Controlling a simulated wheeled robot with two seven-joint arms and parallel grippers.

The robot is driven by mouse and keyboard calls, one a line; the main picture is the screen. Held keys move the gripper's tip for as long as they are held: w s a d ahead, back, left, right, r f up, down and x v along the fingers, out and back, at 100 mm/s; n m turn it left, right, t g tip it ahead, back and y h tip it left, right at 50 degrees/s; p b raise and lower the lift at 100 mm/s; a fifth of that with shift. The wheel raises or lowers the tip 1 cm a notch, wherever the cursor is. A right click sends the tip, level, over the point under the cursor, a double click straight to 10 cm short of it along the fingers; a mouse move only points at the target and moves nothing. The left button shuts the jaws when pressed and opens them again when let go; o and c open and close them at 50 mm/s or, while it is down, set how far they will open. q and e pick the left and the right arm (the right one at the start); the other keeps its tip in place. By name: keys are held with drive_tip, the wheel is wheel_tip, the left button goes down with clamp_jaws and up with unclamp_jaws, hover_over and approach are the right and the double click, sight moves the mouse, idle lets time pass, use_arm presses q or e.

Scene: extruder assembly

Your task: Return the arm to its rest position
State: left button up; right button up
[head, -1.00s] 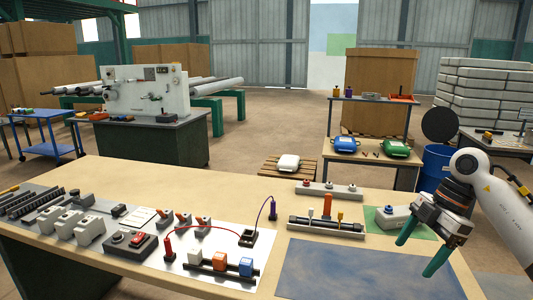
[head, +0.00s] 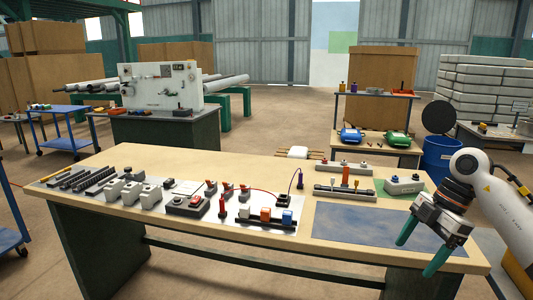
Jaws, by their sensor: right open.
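My right gripper (head: 421,251) hangs at the right front of the workbench, its two green fingers spread apart and pointing down-left. Nothing is between the fingers. It appears over or in front of the bench's right end, past the blue-grey mat (head: 372,226); its exact height cannot be told. My right arm comes in from the right edge. A grey box with blue buttons (head: 405,184) sits on the green mat (head: 430,188) behind the gripper, which partly hides that mat. My left gripper is not in view.
A blue barrel (head: 437,158) stands behind on the right. The blue-grey mat is bare.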

drive_tip(key=w+a+f+m+t+y+p, duration=0.1)
drive_tip(key=w+a+f+t+y+p, duration=0.35)
drive_tip(key=a+f+y, duration=0.9)
drive_tip(key=s+d+f+m+t+h, duration=0.25)
drive_tip(key=f+m+t+h, duration=0.3)
drive_tip(key=f, duration=0.65)
drive_tip(key=s+d+f+m+t+h, duration=0.1)
drive_tip(key=d+f+m+t+h, duration=0.35)
drive_tip(key=f, duration=0.75)
drive_tip(key=s+d+f+m+g+h+p, duration=0.1)
drive_tip(key=s+f+m+g+h, duration=0.5)
drive_tip(key=s+f, duration=1.25)
use_arm(q)
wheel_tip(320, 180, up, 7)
drive_tip(key=p, duration=0.1)
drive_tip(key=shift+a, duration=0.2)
use_arm(e)
drive_tip(key=s+a+f+g+h, duration=0.1)
drive_tip(key=s+f+g, duration=0.2)
drive_tip(key=s, duration=1.1)
drive_tip(key=s+a+f+g+h, duration=0.1)
drive_tip(key=s+f+g, duration=0.3)
drive_tip(key=s, duration=1.1)
drive_tip(key=shift+f, duration=0.2)
